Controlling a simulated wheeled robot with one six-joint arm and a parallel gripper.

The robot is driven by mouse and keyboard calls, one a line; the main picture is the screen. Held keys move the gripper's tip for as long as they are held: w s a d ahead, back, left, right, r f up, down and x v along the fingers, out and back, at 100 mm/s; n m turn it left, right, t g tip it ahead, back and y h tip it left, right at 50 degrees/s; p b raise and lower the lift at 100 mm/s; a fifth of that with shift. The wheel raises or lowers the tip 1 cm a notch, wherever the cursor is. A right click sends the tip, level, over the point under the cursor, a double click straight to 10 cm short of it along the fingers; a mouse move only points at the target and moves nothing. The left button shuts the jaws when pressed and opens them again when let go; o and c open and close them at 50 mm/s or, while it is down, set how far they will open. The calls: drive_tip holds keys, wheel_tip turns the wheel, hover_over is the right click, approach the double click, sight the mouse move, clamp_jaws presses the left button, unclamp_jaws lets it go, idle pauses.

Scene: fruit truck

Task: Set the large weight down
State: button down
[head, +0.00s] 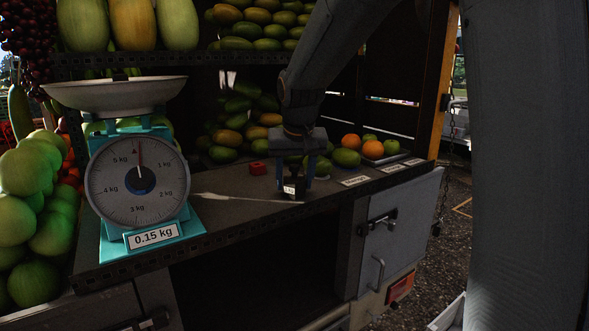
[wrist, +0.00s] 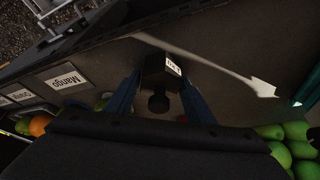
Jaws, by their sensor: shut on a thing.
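The large weight is a dark block with a knob on top and a small white label. In the wrist view the weight (wrist: 160,77) sits between the two blue fingers of my gripper (wrist: 160,92). In the head view my gripper (head: 294,182) points down over the counter and is shut on the weight (head: 293,188). The weight's base is at or just above the counter (head: 240,205); I cannot tell whether it touches. A painted white arrow (wrist: 205,62) on the counter runs from beside the weight toward the scale.
A teal dial scale (head: 137,180) labelled 0.15 kg stands at the left. A small red block (head: 258,168) lies left of my gripper. Mangoes (head: 346,157) and oranges (head: 373,149) lie behind and to the right. Labels (head: 355,181) line the front edge. Counter between scale and gripper is clear.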

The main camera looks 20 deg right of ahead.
idle(0.3)
drive_tip(key=c, duration=0.8)
unclamp_jaws()
drive_tip(key=shift+f, duration=0.1)
drive_tip(key=b+v, duration=0.2)
drive_tip(key=v, duration=1)
drive_tip(key=shift+s, duration=0.1)
